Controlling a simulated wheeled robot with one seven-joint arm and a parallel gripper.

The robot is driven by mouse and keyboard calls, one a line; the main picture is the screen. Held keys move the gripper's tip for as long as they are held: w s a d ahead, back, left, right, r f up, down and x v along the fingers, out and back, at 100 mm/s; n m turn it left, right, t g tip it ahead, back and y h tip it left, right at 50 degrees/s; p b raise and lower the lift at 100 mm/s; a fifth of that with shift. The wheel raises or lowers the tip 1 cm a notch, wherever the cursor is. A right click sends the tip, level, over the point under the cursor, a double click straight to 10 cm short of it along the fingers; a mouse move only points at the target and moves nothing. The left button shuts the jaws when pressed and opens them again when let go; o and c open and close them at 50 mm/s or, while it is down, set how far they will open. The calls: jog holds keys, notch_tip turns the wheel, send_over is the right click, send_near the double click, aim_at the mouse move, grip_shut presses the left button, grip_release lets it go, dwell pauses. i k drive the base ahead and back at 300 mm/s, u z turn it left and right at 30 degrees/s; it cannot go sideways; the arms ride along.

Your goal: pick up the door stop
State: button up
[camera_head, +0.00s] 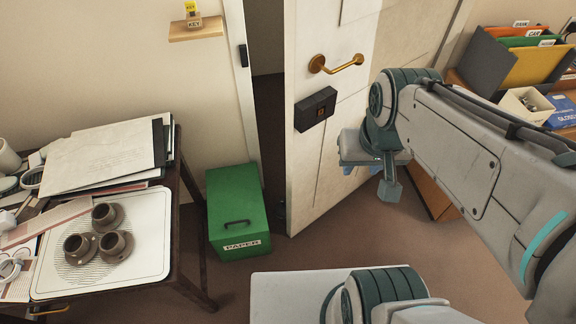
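My gripper (391,189) hangs in front of the door, below and right of the brass handle, well above the floor and apart from the dark shape.
The white door (340,165) stands ajar, with a brass handle (335,65) and black lock box (316,109). A green box labelled PAPER (232,205) stands left of it. A cluttered table (150,270) with cups is at left. Files (520,60) stand at right.

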aim_at(280, 208)
jog(key=u, duration=0.5)
jog(key=i, duration=0.8)
jog(key=u, duration=0.85)
